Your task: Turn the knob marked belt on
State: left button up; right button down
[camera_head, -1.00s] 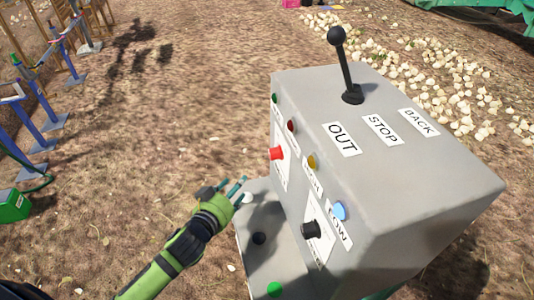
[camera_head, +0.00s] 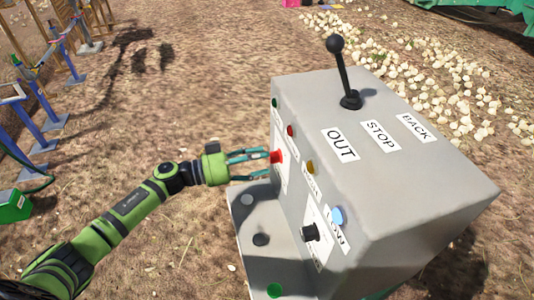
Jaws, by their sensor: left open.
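A grey control box (camera_head: 400,190) stands on the right, with knobs and lights on its left-facing panel. A red knob (camera_head: 276,156) sticks out of the panel's upper part. A black knob (camera_head: 311,232) sits lower, near a blue light (camera_head: 337,216). I cannot read the word belt on either knob's label at this angle. My left gripper (camera_head: 262,163) is open and empty, its two fingers pointing right at the red knob. The upper fingertip is close beside the knob; I cannot tell whether it touches. My right gripper is not in view.
A black-balled lever (camera_head: 345,75) stands on top of the box, beside OUT, STOP and BACK labels. A lower ledge (camera_head: 250,225) with a green button (camera_head: 274,290) juts out below the panel. Blue posts stand at left; onions lie at the upper right.

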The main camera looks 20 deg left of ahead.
aim_at(275, 157)
pick_arm(q)
jog(key=x, duration=0.2)
jog(key=shift+w+d, duration=0.15)
jog(key=shift+d, duration=0.1)
grip_shut()
